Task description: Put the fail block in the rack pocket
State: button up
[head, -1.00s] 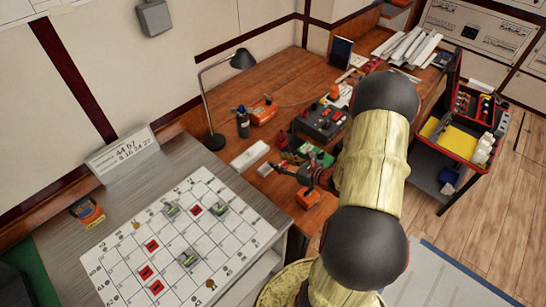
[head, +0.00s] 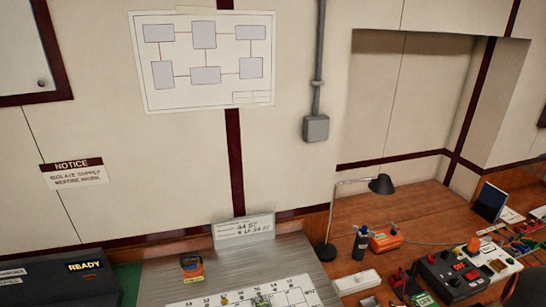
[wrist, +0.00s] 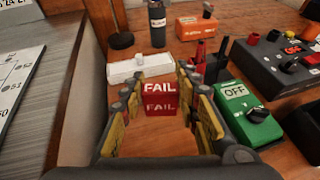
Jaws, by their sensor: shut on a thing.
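The fail block is a red block (wrist: 160,97) with FAIL in white on its faces, in the middle of the wrist view. My gripper (wrist: 158,88) has its yellow-and-grey fingers on both sides of the block and is shut on it. The block is over the wooden bench; the picture does not clearly show whether it touches the wood. I cannot make out a rack pocket in either view now. In the head view the gripper and block are not visible.
A green OFF switch box (wrist: 248,122) stands close right of my fingers. A white block (wrist: 127,69), orange box (wrist: 195,27) and dark control box (wrist: 280,62) stand behind. The numbered grid sheet (head: 290,293) lies left of the bench. A READY box (head: 72,280) stands at far left.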

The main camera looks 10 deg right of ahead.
jog(key=w+a+r+n+y, duration=0.1)
jog(key=w+a+r, duration=0.4)
jog(key=a, duration=0.5)
jog(key=w+a+r+n+y, duration=0.2)
jog(key=w+a+r, duration=0.3)
jog(key=a, duration=0.5)
jog(key=w+a+r+n+y+b, duration=0.1)
jog(key=w+a+r, duration=0.3)
jog(key=a, duration=0.6)
jog(key=shift+w+a+r+n+g+y, duration=0.15)
jog(key=shift+w+r+n+g+y, duration=0.25)
jog(key=shift+y, duration=0.3)
